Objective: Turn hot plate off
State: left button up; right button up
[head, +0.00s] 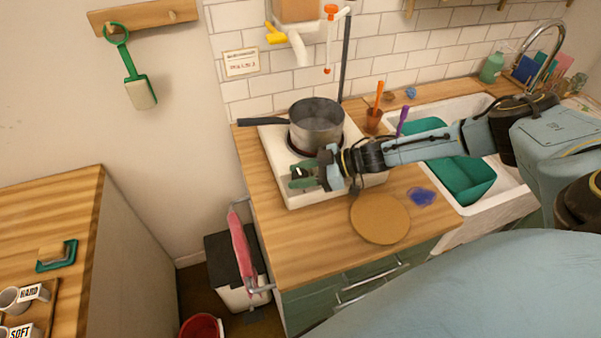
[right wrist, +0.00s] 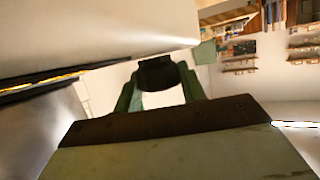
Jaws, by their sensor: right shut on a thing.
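The white hot plate (head: 268,137) sits on the wooden counter, with a steel pot (head: 316,125) on its dark round burner. My right gripper (head: 298,178) is at the front left part of the hot plate. In the right wrist view its green fingers close on a small dark piece (right wrist: 157,72), which looks like the hot plate's knob, beside the cream body of the hot plate (right wrist: 100,30). In the head view the gripper hides the knob, so its setting cannot be read. My left gripper is not in view.
The pot's dark handle (head: 262,122) points left. A round cork mat (head: 380,219) and a blue powder patch (head: 422,196) lie to the right. A terracotta pot (head: 374,121) stands behind. The sink (head: 512,180) is further right. The front left counter is clear.

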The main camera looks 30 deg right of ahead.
jog(key=o, duration=0.9)
jog(key=shift+o, duration=0.2)
jog(key=v, duration=1.3)
jog(key=shift+s+b, duration=0.15)
jog(key=shift+b, duration=0.25)
jog(key=shift+d, duration=0.15)
